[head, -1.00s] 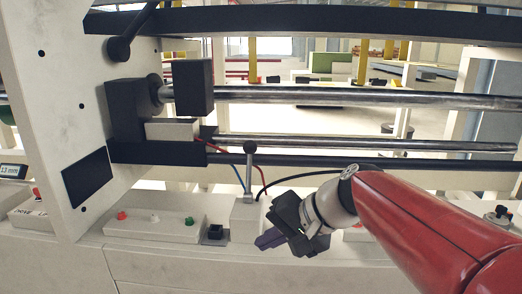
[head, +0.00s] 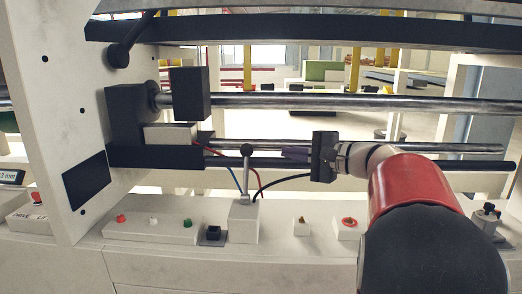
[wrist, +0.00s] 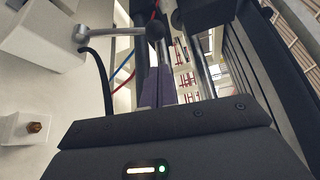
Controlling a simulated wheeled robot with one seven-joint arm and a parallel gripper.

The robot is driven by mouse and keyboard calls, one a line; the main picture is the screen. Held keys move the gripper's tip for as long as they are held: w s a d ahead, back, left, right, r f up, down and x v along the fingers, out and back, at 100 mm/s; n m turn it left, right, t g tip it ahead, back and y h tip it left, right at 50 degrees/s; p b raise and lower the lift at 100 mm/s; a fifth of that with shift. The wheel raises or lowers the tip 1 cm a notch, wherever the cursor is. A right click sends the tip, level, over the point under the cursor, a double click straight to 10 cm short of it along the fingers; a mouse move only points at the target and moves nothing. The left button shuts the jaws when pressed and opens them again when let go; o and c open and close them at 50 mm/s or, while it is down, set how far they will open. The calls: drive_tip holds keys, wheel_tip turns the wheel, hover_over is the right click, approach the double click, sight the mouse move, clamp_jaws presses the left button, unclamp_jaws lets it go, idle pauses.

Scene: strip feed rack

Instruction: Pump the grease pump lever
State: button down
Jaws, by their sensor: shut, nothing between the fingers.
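The grease pump is a small white block (head: 244,222) on the ledge, with a thin metal lever (head: 248,176) standing upright and topped by a dark ball knob (head: 247,150). In the wrist view the lever (wrist: 118,31) runs across the top, its knob (wrist: 155,30) beyond my fingertips. My gripper (head: 284,152) is shut and empty, its purple fingers pointing left toward the knob at about its height. A gap shows between fingertips and knob. The fingers also show in the wrist view (wrist: 156,76).
Horizontal metal rods (head: 350,102) and dark rails run behind the lever. Red and blue cables and a black hose pass close to it. A button panel (head: 150,231) and a black switch (head: 213,233) lie to the left, a red button (head: 348,222) to the right.

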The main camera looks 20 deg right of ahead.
sight(246, 172)
drive_tip(key=p+x, duration=0.1)
drive_tip(key=x, duration=0.9)
drive_tip(key=shift+s+b, duration=0.15)
drive_tip(key=shift+b, duration=0.3)
